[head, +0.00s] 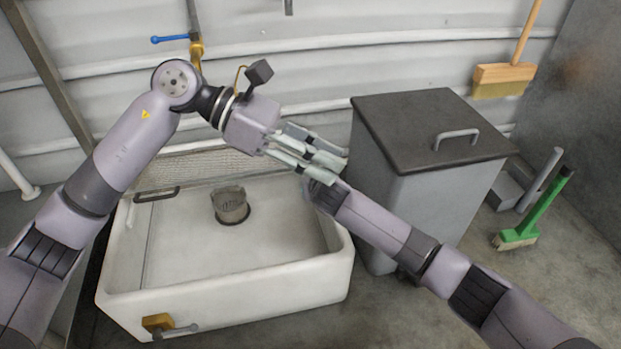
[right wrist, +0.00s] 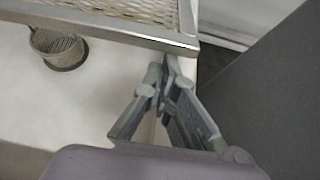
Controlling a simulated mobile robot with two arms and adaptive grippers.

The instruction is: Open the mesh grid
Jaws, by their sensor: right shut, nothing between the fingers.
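The mesh grid (head: 215,164) shows as a wire panel along the back of the white basin (head: 240,285). Its dark handle (head: 157,194) is at its left end. In the right wrist view the mesh grid (right wrist: 105,7) shows its metal frame, with a corner close to my right fingertips. I cannot tell whether they touch. My left gripper (head: 341,168) is open and empty, above the basin's back right corner, its fingers apart. My right gripper (right wrist: 165,66) is shut and empty beside the frame corner; in the head view my arms mostly hide it.
A round strainer (head: 230,205) stands in the basin. A brass tap (head: 158,323) is on its front. A grey bin with a dark handled lid (head: 400,115) stands close on the right. A green brush (head: 520,235) is farther right.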

